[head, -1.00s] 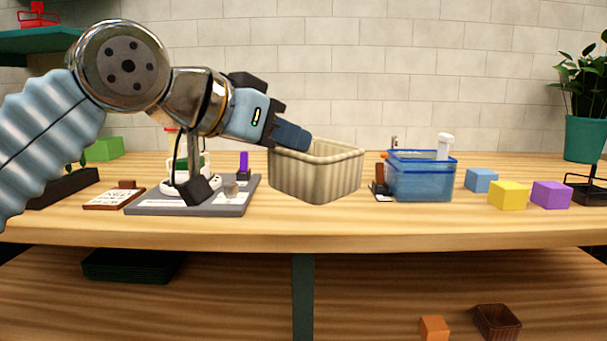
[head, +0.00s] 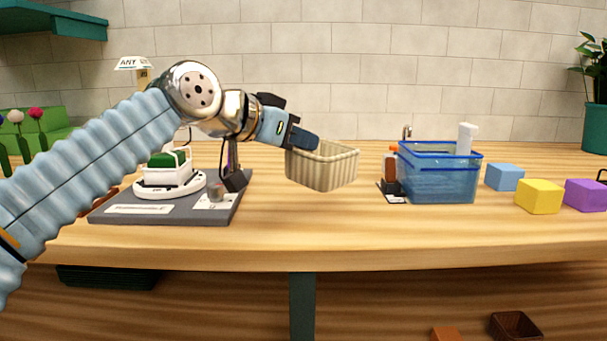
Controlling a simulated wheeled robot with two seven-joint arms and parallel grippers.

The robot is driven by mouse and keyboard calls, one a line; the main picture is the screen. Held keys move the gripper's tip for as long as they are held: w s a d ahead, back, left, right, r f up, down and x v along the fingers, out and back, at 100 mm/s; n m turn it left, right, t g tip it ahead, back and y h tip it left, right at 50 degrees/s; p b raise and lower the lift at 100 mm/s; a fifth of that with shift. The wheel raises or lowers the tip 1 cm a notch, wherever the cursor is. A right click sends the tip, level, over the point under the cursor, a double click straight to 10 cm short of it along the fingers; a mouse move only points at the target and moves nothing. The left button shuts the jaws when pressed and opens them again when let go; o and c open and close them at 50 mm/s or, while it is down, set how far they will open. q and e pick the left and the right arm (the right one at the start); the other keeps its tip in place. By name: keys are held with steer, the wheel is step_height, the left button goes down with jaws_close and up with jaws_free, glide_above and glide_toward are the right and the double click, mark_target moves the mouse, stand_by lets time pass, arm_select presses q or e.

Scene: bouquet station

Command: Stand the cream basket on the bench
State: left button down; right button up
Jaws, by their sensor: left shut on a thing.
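The cream basket (head: 322,170) is a ribbed, open-topped box, upright, near the middle of the head view. My left gripper (head: 304,139) is shut on its left rim. The wooden bench (head: 330,229) runs across the picture, and the basket shows against its top. I cannot tell whether the basket's base touches the bench or hangs a little above it. The gripper hides the basket's upper left corner. My right gripper is not in view.
A grey board (head: 165,208) with a white-and-green item stands left of the basket. A blue translucent tub (head: 437,182) stands right, with blue (head: 504,177), yellow (head: 538,196) and purple (head: 586,194) cubes beyond. Bare bench lies in front of the basket.

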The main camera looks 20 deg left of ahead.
arm_select(q)
steer(key=w+f, duration=0.1)
steer(key=f, duration=0.1)
steer(key=w+f, duration=0.1)
steer(key=f, duration=0.1)
steer(key=w+f+b, duration=0.1)
steer(key=f, duration=0.1)
steer(key=shift+w+a+f, duration=0.1)
steer(key=shift+w+f, duration=0.05)
steer(key=shift+f, duration=0.4)
steer(key=c, duration=1.1)
jaws_free()
steer(key=v, duration=1.2)
